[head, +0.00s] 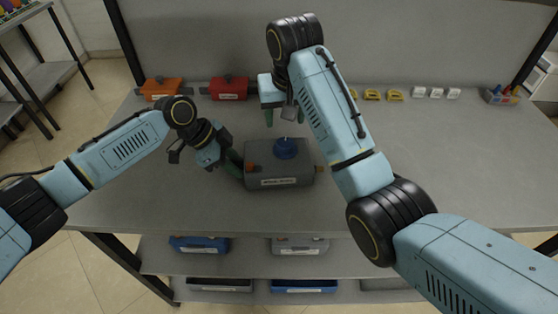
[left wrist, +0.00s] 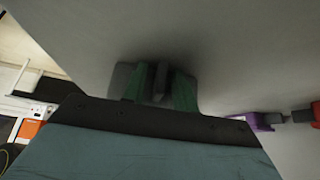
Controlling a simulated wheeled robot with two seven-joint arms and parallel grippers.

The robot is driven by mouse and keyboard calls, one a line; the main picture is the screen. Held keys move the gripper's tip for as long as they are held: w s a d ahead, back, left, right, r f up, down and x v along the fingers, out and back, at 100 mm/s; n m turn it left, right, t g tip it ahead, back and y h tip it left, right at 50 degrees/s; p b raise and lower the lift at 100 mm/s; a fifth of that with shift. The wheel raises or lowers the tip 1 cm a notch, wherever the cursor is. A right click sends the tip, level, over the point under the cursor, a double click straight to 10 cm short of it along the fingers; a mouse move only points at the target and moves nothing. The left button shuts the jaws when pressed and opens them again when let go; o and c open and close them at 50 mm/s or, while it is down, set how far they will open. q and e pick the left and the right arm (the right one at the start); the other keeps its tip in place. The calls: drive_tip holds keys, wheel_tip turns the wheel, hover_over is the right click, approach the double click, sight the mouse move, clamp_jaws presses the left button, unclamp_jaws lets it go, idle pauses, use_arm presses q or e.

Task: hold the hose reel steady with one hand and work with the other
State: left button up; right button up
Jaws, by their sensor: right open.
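The hose reel appears to be the grey box-shaped unit (head: 265,172) with a blue round knob (head: 286,148) on top and a pale label on its front. It stands upright on the table. My left gripper (head: 234,164) is at its left side, with a green finger against or very close to it. In the left wrist view, its green fingers (left wrist: 160,88) stand apart with a dark grey part between them; whether they clamp it is unclear. My right gripper (head: 284,118) is open above and behind the unit, green fingertips pointing down, with nothing visible between them.
On the grey table, an orange box (head: 162,89) and a red box (head: 229,88) stand at the back left. Yellow pieces (head: 372,95), white blocks (head: 436,92) and a small bin (head: 502,97) line the back right. Shelves below hold several boxes. The right tabletop is clear.

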use_arm(q)
drive_tip(key=shift+o, duration=0.3)
drive_tip(key=v, duration=1.2)
drive_tip(key=shift+s, duration=0.1)
